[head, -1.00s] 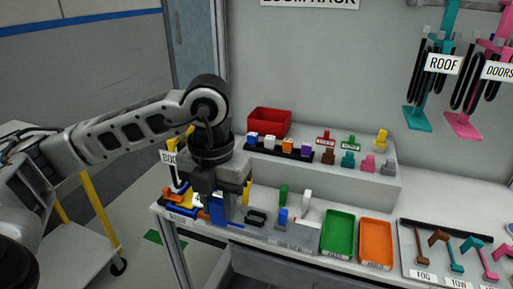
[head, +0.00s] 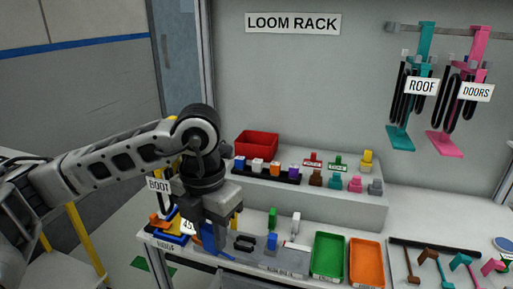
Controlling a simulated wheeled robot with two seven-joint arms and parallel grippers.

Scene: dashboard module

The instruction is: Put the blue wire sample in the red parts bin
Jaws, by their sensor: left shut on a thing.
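The red parts bin (head: 256,145) stands empty-looking at the back left of the raised shelf on the bench. My left gripper (head: 211,229) points down at the left front of the bench, to the left of the bin and nearer to me. It is shut on a blue piece, which I take for the blue wire sample (head: 209,240). The sample is low, close to the bench top; whether it touches it is hidden. The fingers and the wrist cover part of it. My right gripper is out of view.
A row of coloured connectors on a black strip (head: 266,174) stands before the bin. A green tray (head: 328,256) and an orange tray (head: 366,262) lie at the front. A small blue-topped part (head: 271,240) stands right of the gripper. Loom racks hang at right.

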